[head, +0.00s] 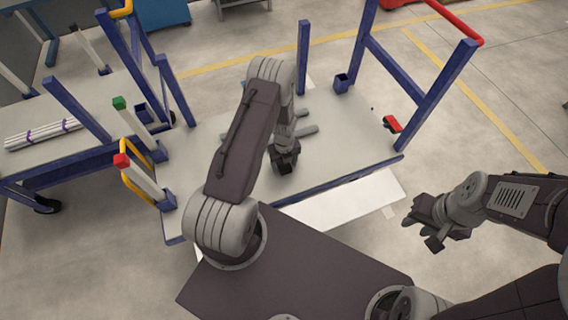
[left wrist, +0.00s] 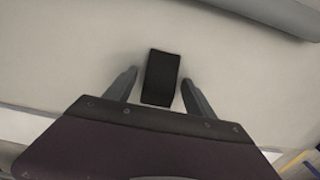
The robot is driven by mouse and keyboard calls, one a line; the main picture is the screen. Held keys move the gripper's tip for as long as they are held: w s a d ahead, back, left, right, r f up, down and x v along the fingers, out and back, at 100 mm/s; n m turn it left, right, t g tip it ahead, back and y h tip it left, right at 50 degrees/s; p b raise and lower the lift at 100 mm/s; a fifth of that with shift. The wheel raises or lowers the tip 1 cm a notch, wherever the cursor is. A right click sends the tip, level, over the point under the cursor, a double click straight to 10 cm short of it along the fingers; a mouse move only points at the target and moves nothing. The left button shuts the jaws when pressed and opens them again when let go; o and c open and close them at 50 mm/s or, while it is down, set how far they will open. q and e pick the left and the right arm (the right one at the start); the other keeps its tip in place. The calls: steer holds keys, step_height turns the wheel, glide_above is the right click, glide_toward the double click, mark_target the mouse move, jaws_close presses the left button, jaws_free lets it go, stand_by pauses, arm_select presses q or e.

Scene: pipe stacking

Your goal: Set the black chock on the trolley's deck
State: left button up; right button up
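The black chock (left wrist: 161,78) lies over the pale deck surface in the left wrist view, between the two fingers of my left gripper. A gap shows on each side of it, so the fingers are open and not closed on it. In the head view my left gripper (head: 286,160) is low over the trolley's deck (head: 350,135), near its middle; I cannot make out the chock apart from the dark gripper there. My right gripper (head: 424,228) is open and empty, over the floor right of the deck.
Grey pipes (head: 302,131) lie on the deck beside my left gripper. Blue posts and a blue handle frame with a red bar (head: 456,22) bound the deck. A second trolley at left carries white pipes (head: 42,134). A red piece (head: 392,124) sits near the deck's right edge.

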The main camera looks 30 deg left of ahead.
arm_select(q)
step_height(320, 180, up, 12)
steer(key=p, duration=0.4)
step_height(320, 180, up, 6)
steer(key=n, duration=0.6)
glide_above(287, 168)
steer(key=s+d+r+n, duration=0.2)
steer(key=s+r+n, duration=0.3)
steer(key=n, duration=0.5)
steer(key=s+d+r+n+t, duration=0.1)
steer(key=s+d+r+n, duration=0.2)
steer(key=s+r+n, duration=0.3)
steer(key=n, duration=0.4)
steer(key=shift+s+d+r+n, duration=0.25)
steer(key=shift+r+n, duration=0.05)
steer(key=shift+r, duration=0.05)
